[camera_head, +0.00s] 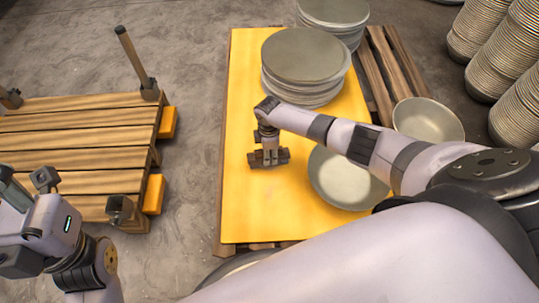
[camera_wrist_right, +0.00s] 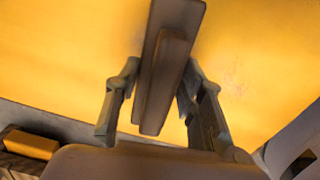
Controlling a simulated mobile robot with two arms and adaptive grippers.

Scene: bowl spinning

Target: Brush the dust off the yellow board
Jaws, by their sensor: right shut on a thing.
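The yellow board (camera_head: 245,100) lies flat on a wooden pallet in the middle of the head view and fills most of the right wrist view (camera_wrist_right: 60,70). My right gripper (camera_head: 269,150) is over the board's left-middle part, pointing down. It is shut on a brown brush (camera_head: 256,160), a long block with a raised handle, which also shows between the fingers in the right wrist view (camera_wrist_right: 165,70). I cannot tell whether the brush touches the board. Faint dark specks (camera_wrist_right: 236,84) show on the board. My left gripper (camera_head: 28,185) is at the far left edge, partly cut off; its jaw state is unclear.
A stack of plates (camera_head: 305,58) stands on the board's far part, with another stack (camera_head: 333,12) behind. A grey bowl (camera_head: 340,180) sits on the board right of the brush, under my right arm. Another bowl (camera_head: 428,120) and tall stacks are at right. A slatted pallet (camera_head: 75,145) is left.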

